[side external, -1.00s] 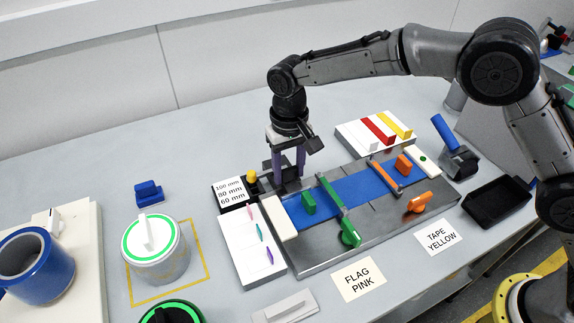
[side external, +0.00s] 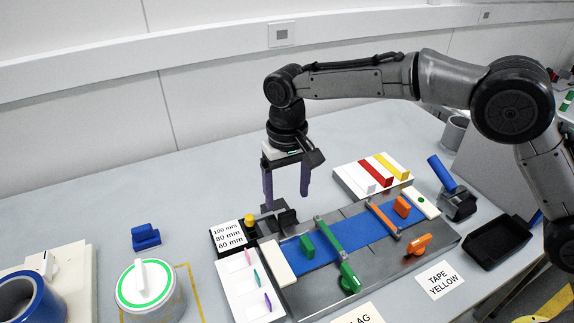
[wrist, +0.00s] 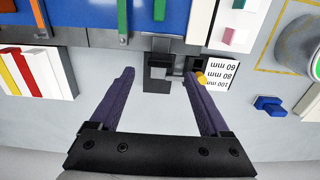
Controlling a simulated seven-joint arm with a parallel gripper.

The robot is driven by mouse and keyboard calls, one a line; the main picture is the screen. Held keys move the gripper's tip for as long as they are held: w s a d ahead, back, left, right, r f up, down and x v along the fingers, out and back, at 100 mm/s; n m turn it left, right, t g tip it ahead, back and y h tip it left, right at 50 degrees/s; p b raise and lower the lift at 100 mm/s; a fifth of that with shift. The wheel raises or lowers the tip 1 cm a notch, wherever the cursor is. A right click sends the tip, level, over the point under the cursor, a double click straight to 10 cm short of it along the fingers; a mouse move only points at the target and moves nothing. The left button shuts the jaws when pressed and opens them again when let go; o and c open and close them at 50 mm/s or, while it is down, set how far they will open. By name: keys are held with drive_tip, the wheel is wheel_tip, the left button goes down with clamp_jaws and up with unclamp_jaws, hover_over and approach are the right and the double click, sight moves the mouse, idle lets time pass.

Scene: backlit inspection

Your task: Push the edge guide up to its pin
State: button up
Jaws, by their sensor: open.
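A dark block that looks like the edge guide (side external: 287,218) sits on the bench at the far side of the blue strip; it also shows in the wrist view (wrist: 158,72). A yellow-topped post, seemingly its pin (side external: 249,220), stands to its left beside the size card (side external: 229,236). In the wrist view the pin (wrist: 200,77) is right of the block, by a dark plate. I cannot tell whether guide and pin touch. My gripper (side external: 286,202) is open and empty, its purple fingers spread above the guide; in the wrist view the fingertips straddle the guide.
The blue strip (side external: 345,239) crosses a dark metal plate, under a green bar (side external: 329,236) and an orange bar (side external: 383,219). A white block with coloured strips (side external: 373,176) stands behind right. A white panel (side external: 246,275) lies left. Bench behind the guide is clear.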

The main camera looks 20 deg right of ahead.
sight(287, 212)
wheel_tip(287, 212, up, 7)
drive_tip(key=shift+r, duration=0.2)
idle(0.5)
